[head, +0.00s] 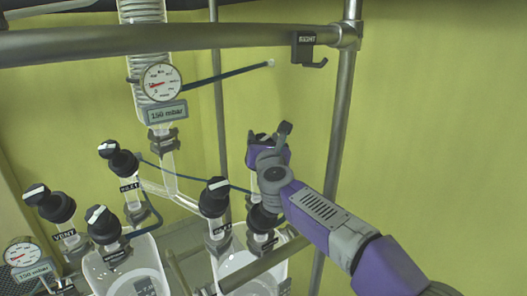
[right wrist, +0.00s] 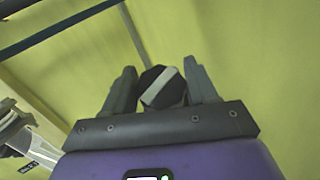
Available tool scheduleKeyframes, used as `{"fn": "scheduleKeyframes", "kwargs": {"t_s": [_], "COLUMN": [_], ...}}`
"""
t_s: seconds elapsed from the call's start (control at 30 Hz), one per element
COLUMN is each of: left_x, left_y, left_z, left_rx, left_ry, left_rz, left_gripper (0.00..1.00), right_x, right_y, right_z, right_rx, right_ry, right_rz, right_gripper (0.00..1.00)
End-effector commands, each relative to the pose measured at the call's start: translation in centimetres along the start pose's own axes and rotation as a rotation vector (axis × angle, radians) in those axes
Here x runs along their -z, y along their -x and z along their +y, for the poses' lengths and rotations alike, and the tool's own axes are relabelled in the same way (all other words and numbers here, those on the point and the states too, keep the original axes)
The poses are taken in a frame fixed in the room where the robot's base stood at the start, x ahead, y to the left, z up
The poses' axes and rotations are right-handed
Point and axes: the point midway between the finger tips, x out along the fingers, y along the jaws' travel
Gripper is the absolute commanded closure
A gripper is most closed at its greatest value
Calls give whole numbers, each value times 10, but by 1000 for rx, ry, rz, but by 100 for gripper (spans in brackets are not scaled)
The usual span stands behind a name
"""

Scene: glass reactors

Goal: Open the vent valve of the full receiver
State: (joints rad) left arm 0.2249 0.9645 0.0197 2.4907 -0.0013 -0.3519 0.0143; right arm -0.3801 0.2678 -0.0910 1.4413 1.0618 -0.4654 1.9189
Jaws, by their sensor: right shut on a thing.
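My right gripper (head: 268,138) reaches in from the lower right in the head view. Its fingers are shut around a black valve knob, which shows clearly between them in the right wrist view (right wrist: 163,89). The knob's white bar runs diagonally. The label of this valve is hidden behind the gripper. Two glass receivers stand below, one at left (head: 97,272) and one at right (head: 222,265). I cannot tell the liquid level in either. A black knob (head: 54,205) at far left has a VENT label (head: 65,235). My left gripper is not in view.
Several other black knobs with white bars (head: 122,160) (head: 214,196) stand among glass tubes left of my arm. A gauge (head: 161,82) hangs above a 150 mbar sign. Metal rails (head: 150,40) and a post (head: 340,120) with a hook (head: 309,50) frame the rig.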

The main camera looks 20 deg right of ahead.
Motion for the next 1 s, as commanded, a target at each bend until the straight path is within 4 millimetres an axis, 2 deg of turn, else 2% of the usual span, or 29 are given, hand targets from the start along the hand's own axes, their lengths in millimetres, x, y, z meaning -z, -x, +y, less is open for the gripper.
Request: {"fn": "scheduleKeyframes", "kwargs": {"t_s": [0.03, 0.1, 0.4, 0.73, 1.0], "left_x": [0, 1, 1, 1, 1], "left_y": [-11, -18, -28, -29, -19], "left_z": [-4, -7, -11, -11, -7], "left_rx": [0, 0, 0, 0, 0], "left_ry": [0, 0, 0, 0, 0], "left_rz": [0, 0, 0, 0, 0], "left_gripper": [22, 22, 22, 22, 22], "right_x": [4, 3, 1, -1, -2], "right_y": [0, 0, -1, 0, -1], "right_z": [-4, -4, -3, 0, 0], "right_rx": [-35, -94, -278, -454, -617], "right_ry": [17, 46, 132, 216, 294], "right_rz": [-3, -3, 0, -1, 0], "right_gripper": [73, 73, 73, 73, 73]}}
